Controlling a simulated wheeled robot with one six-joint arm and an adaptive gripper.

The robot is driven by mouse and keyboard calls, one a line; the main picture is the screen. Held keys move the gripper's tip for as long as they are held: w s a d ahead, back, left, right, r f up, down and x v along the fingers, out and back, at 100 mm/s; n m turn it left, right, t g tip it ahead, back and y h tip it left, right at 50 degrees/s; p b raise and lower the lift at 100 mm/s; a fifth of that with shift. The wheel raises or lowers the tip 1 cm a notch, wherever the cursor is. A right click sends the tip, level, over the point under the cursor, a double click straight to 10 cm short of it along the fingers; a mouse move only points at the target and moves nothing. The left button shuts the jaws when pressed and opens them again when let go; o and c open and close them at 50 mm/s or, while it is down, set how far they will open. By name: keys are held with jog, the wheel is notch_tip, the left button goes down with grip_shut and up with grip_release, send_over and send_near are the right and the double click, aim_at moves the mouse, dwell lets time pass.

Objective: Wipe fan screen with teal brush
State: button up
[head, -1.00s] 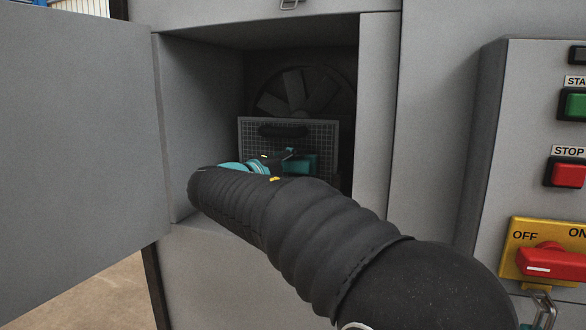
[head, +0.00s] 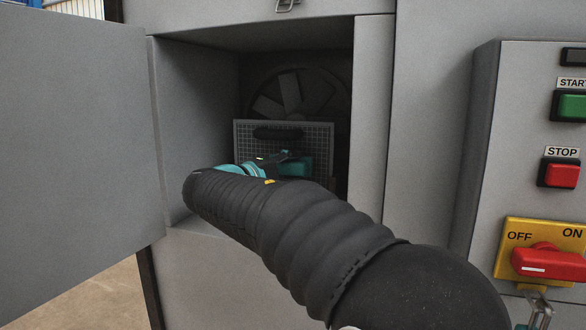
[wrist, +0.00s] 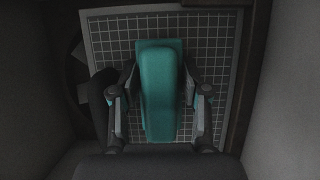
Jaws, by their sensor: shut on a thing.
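The fan screen (head: 321,137) is a grey framed mesh panel inside the open cabinet recess, in front of a dark fan. It fills much of the wrist view (wrist: 217,62). The teal brush (wrist: 160,90) is between the two fingers of my gripper (wrist: 160,105), which is shut on it. In the wrist view the brush lies over the middle of the screen. In the head view the brush (head: 296,166) shows at the screen's lower part, partly hidden by my gripper and arm. I cannot tell whether the brush touches the mesh.
The recess walls (head: 195,130) stand close on both sides. The cabinet door (head: 75,150) is open at the left. The dark fan (head: 290,92) is behind the screen. A panel at the right has a green START button (head: 572,107), a red STOP button (head: 561,175) and a red switch (head: 548,263).

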jog(key=shift+w+d, duration=0.15)
jog(key=shift+w, duration=0.35)
jog(key=shift+w+a+r+p, duration=0.1)
jog(key=shift+w+a+p, duration=0.2)
jog(key=shift+a, duration=0.3)
jog(key=shift+w+a+f+p, duration=0.1)
jog(key=shift+w+a+p, duration=0.05)
jog(key=shift+a+p, duration=0.35)
jog(key=shift+w+a+r+p, duration=0.1)
jog(key=shift+w+a+p, duration=0.15)
jog(key=shift+a, duration=0.4)
jog(key=shift+w+a, duration=0.15)
jog(key=shift+a, duration=0.15)
jog(key=shift+f, duration=0.2)
jog(key=shift+s+a+b, duration=0.1)
jog(key=shift+s+b, duration=0.2)
jog(key=shift+s, duration=0.05)
jog(key=shift+s+a+r, duration=0.1)
jog(key=shift+s, duration=0.2)
